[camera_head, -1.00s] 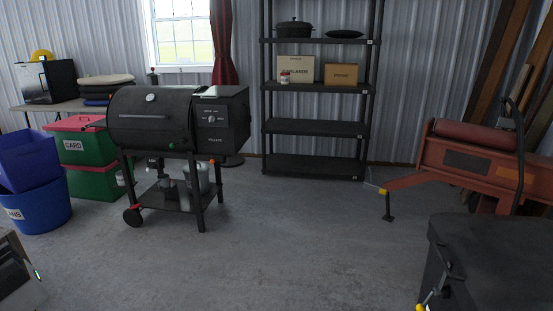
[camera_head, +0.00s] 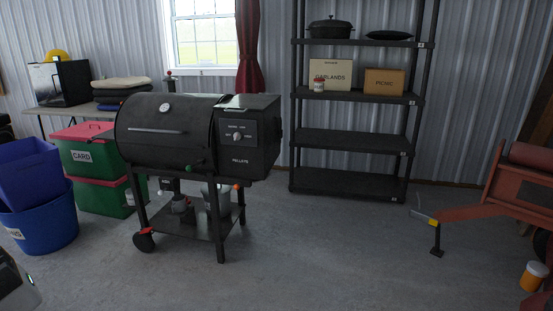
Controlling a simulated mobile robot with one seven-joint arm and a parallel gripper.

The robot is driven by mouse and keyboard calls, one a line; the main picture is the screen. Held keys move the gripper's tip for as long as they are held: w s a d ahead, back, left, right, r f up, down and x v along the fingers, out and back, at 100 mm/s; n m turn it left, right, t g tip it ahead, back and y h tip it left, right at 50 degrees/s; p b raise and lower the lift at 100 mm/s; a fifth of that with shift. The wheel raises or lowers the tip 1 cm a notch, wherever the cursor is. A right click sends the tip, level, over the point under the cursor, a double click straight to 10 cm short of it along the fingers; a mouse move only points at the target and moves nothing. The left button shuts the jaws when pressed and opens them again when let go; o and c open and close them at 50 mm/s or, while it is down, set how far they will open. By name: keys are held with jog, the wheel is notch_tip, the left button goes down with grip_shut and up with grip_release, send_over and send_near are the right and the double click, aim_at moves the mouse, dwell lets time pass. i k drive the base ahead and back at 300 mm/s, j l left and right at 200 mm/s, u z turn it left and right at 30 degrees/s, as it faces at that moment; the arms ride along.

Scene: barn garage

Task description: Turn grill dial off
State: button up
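A black pellet grill (camera_head: 165,128) stands left of centre on legs with a lower shelf and wheels. Its lid is down. The grill dial (camera_head: 237,136) is a small pale knob on the dark front panel of the pellet box (camera_head: 262,150), above the word "PELLETS". Small markings surround the dial, but its setting is too small to read.
Blue bins (camera_head: 40,225) and red-lidded green boxes (camera_head: 84,150) stand left of the grill. A black shelving rack (camera_head: 350,140) is behind, to the right. The floor before the grill is clear.

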aim_at(237, 136)
jog(key=i+j+u, duration=0.1)
jog(key=i, duration=0.55)
jog(key=i+j+u, duration=0.1)
jog(key=i+j, duration=0.15)
jog(key=i, duration=0.4)
jog(key=i+j+u, duration=0.1)
jog(key=i, duration=0.55)
